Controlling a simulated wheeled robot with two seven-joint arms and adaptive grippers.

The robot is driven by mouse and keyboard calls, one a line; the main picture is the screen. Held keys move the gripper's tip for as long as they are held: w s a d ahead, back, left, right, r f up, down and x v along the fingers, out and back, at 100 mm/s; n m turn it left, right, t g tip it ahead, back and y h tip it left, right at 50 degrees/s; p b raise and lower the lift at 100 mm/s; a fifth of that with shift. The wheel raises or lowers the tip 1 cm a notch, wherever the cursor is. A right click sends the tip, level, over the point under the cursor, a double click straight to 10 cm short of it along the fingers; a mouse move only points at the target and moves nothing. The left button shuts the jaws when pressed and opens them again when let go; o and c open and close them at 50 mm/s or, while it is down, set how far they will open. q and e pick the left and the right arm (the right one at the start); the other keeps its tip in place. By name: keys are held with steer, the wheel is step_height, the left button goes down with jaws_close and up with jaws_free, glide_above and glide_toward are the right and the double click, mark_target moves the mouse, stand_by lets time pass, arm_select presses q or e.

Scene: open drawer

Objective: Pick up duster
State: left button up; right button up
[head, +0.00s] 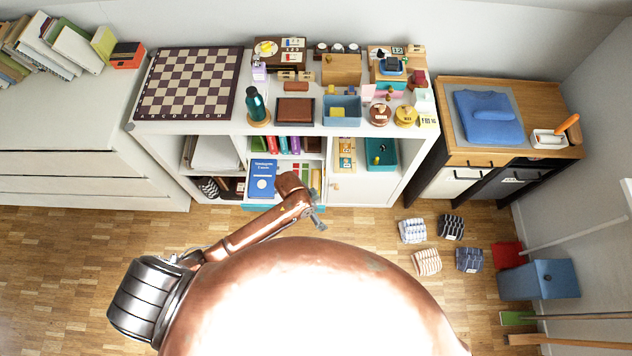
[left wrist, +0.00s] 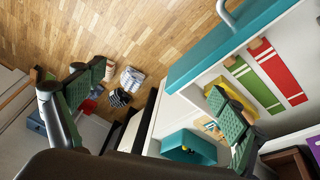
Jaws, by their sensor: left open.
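I cannot pick out a duster with certainty in either view. My left gripper (head: 317,221) is in front of the white shelf unit, by the right end of its pulled-out drawer. In the left wrist view the left gripper (left wrist: 158,100) has its two green-padded fingers wide apart, with nothing between them. The open drawer's teal front (left wrist: 222,50) runs along the upper right there. Inside lie a green striped item (left wrist: 256,84), a red striped item (left wrist: 277,72) and a yellow piece (left wrist: 222,93), partly hidden by a finger. My right gripper is not in view.
The shelf unit's top (head: 221,126) holds a chessboard (head: 190,84), a dark bottle (head: 256,104) and several boxes. Several folded cloths (head: 427,262) and a blue bin (head: 541,280) are on the floor. Floor (head: 380,228) before the shelf is clear.

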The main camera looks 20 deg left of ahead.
arm_select(q)
steer(key=w+m, duration=0.1)
steer(key=w, duration=0.1)
steer(key=w+m+y, duration=0.1)
steer(key=w, duration=0.2)
steer(key=w+r+m+g, duration=0.1)
steer(key=w, duration=0.2)
steer(key=shift+r+m+y, duration=0.1)
steer(key=shift+m+y, duration=0.2)
steer(key=shift+m, duration=0.1)
step_height(320, 180, up, 3)
steer(key=m+y, duration=0.1)
steer(key=y, duration=0.1)
glide_above(316, 179)
steer(key=shift+s, duration=0.15)
steer(key=shift+a+f, duration=0.15)
steer(key=shift+f, duration=0.15)
step_height(316, 179, down, 2)
steer(key=shift+f+b, duration=0.2)
steer(key=shift+b, duration=0.4)
step_height(316, 179, down, 5)
steer(key=shift+b, duration=1)
steer(key=shift+r, duration=0.1)
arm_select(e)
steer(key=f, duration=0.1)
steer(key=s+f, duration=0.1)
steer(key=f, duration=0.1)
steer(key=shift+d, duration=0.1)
arm_select(q)
steer(key=shift+c, duration=0.3)
